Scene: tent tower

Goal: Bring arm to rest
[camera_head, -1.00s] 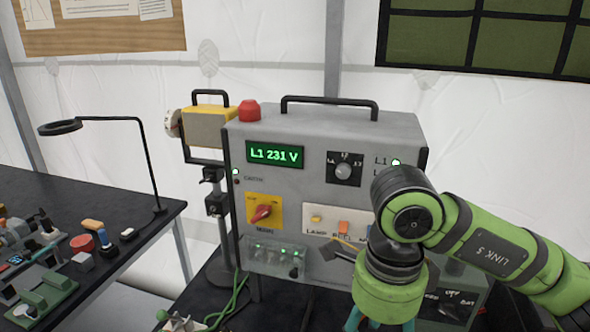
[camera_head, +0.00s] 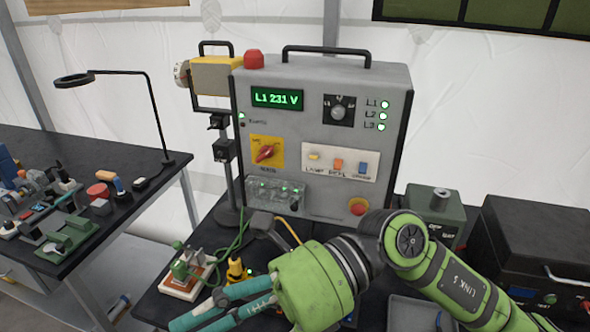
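My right arm comes in from the lower right, green with dark joints. Its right gripper (camera_head: 205,312) has teal fingers pointing to the lower left, low in front of the grey power panel. No held object can be made out. My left gripper is not in view. The grey power panel (camera_head: 310,120) shows "L1 231 V", with three green lamps lit beside L1, L2 and L3. Its red rotary switch (camera_head: 266,153) sits on a yellow plate.
A small board with a green part (camera_head: 180,275) and a yellow-black plug (camera_head: 237,268) lie near the fingers, with cables behind. A black case (camera_head: 540,235) and green box (camera_head: 436,207) stand right. A lamp (camera_head: 75,80) and several small parts occupy the left table.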

